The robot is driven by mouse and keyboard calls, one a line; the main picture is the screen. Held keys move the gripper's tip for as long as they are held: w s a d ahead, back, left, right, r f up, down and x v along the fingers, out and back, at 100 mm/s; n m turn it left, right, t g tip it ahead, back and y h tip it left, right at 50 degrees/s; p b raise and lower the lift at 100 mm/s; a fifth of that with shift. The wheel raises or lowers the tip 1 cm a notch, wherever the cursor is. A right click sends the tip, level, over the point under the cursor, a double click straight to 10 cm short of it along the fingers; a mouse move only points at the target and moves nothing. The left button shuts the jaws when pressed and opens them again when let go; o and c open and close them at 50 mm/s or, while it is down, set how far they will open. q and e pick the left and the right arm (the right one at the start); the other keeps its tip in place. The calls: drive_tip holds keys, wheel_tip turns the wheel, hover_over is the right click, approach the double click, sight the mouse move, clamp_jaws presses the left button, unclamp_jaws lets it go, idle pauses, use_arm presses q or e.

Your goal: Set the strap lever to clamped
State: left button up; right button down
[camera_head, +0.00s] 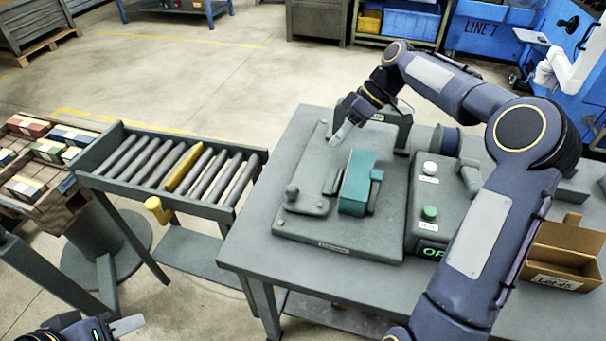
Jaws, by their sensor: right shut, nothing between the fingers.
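A grey fixture plate (300,235) lies on the bench and carries a teal curved block (357,178) with a small teal tab on its right side. A grey lever-like part with a round knob (292,190) sits at the plate's left. I cannot tell for certain which part is the strap lever or how it is set. My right gripper (340,136) is shut and empty, above the back of the plate, behind the teal block and apart from it as far as I can see. My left gripper (126,325) is low at the bottom left, away from the bench; its jaw opening is unclear.
A control box (440,192) with white and green buttons stands right of the plate. My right arm crosses the bench's right side, near an open cardboard box (560,262). A roller conveyor (170,170) and a bin of boxes (45,155) stand left.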

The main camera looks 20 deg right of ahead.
drive_tip(key=shift+w+d+f, duration=0.1)
drive_tip(key=shift+w, duration=0.05)
drive_tip(key=x, duration=1)
drive_tip(key=shift+p, duration=0.35)
drive_tip(key=s+a, duration=0.2)
drive_tip(key=shift+s+a+r+p, duration=0.25)
drive_tip(key=shift+a+r+p, duration=0.05)
drive_tip(key=shift+a+p, duration=0.05)
drive_tip(key=shift+s+a, duration=0.15)
drive_tip(key=shift+a, duration=0.05)
